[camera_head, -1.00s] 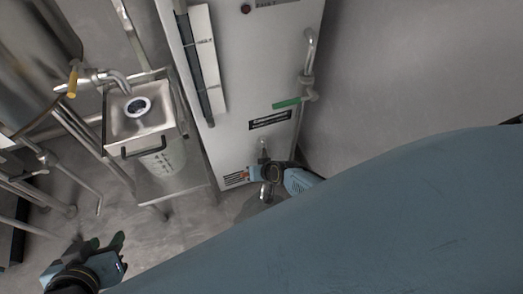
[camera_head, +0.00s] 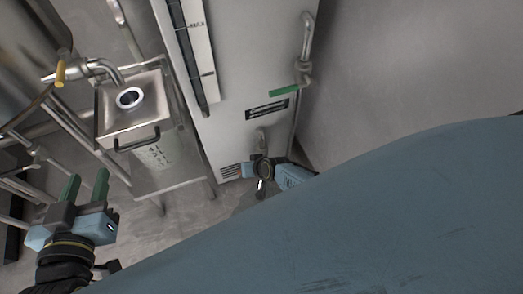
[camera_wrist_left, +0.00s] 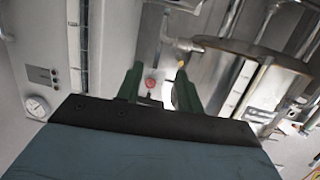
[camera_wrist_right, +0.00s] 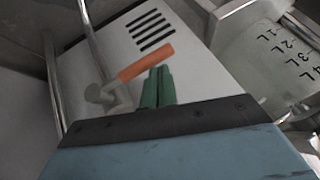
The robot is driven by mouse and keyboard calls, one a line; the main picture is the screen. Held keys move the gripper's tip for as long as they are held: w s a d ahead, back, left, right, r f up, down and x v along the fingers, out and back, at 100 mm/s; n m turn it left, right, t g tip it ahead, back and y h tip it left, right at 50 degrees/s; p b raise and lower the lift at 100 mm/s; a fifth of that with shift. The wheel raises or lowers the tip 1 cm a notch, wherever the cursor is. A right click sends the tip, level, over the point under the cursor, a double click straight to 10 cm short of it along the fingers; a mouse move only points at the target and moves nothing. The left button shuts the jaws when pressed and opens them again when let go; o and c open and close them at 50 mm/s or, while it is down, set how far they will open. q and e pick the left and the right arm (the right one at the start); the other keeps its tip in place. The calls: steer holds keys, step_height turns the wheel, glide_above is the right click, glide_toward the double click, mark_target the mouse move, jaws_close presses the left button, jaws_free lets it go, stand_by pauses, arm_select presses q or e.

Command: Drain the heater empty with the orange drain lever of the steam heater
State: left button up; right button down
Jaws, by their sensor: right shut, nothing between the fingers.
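The steam heater (camera_head: 240,75) is the tall pale cabinet in the middle of the head view. Its orange drain lever (camera_wrist_right: 146,62) shows in the right wrist view, slanting from a metal valve (camera_wrist_right: 110,96) below several vent slots. My right gripper (camera_wrist_right: 160,74) is shut and empty, its green fingertips close beside the lever; I cannot tell if they touch it. In the head view my right wrist is low at the heater's base and the lever is hidden. My left gripper (camera_head: 87,182) is open and empty at the lower left, away from the heater.
Left of the heater stands a steel box (camera_head: 150,118) with a round opening, above a marked container (camera_head: 153,156). A large tank with a yellow-handled tap (camera_head: 60,72) is farther left. A wall borders the right.

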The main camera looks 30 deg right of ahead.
stand_by(0.4)
